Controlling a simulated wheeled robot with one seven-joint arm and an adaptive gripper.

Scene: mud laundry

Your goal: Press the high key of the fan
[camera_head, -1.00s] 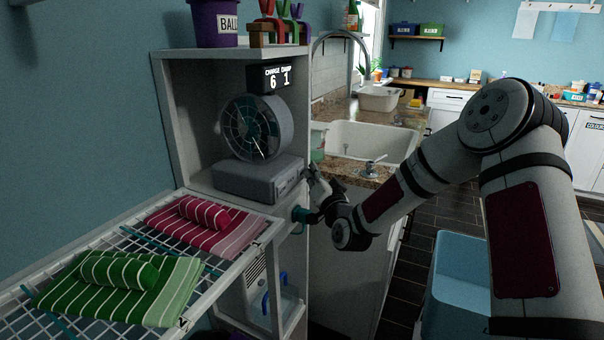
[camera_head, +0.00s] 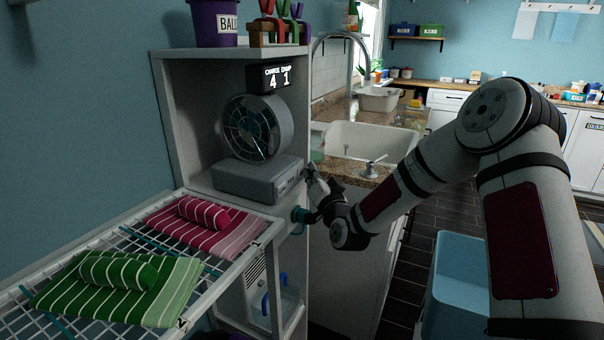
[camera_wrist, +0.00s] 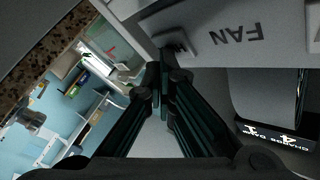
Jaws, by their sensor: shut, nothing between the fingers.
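The grey round fan (camera_head: 258,128) stands on a box-shaped base (camera_head: 255,180) on the cabinet shelf. My gripper (camera_head: 309,175) is at the right front corner of that base in the head view. In the wrist view, a pale panel reads "FAN" (camera_wrist: 235,34) upside down. The fingers partly cover that part. I cannot tell whether they touch it, and no "high" marking is readable.
A drying rack (camera_head: 215,262) with a red towel (camera_head: 195,222) and a green towel (camera_head: 120,285) extends in front. A sink (camera_head: 365,140) lies to the right. A blue bin (camera_head: 455,285) stands on the floor.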

